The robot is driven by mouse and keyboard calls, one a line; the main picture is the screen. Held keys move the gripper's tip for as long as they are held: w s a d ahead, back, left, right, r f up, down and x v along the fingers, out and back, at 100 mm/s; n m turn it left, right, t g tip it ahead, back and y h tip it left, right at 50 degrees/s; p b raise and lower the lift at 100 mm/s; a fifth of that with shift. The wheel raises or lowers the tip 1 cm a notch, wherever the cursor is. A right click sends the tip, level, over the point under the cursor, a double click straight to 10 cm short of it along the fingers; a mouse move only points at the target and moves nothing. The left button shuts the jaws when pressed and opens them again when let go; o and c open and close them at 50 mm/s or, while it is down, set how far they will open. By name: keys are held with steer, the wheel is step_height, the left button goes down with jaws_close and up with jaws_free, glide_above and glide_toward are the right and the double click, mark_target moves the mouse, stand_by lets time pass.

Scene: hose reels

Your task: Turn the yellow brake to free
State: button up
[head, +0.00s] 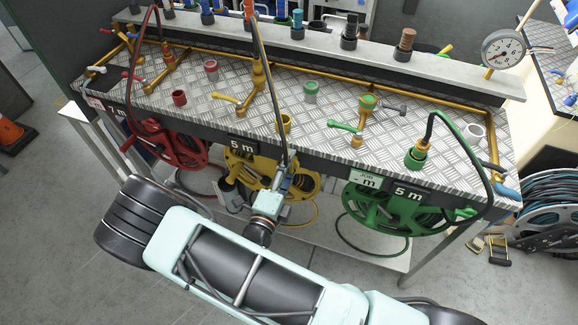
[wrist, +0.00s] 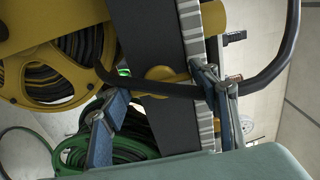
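The yellow reel (head: 240,160) hangs under the bench front, beside the "5 m" label; it also shows at the left of the wrist view (wrist: 15,80). In the wrist view a yellow lever-like part (wrist: 160,74), which looks like the yellow brake, sits on the dark front rail. A black hose crosses just below it. My gripper (wrist: 165,105) is open, with one blue-grey finger on each side of the rail and nothing seen held. In the head view my gripper (head: 287,178) is in front of the yellow reel and hides part of it. The brake's setting cannot be told.
The green reel (head: 385,210) hangs to the right and the red reel (head: 170,145) to the left. The bench top (head: 330,112) carries valves and coloured cups. A black hose (head: 270,70) arches down past the bench edge close to my gripper.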

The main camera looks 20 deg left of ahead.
steer(key=o, duration=0.3)
steer(key=shift+o, duration=0.2)
steer(key=shift+s, duration=0.1)
steer(key=s, duration=1.1)
steer(key=shift+s+a, duration=0.4)
steer(key=shift+a, duration=0.05)
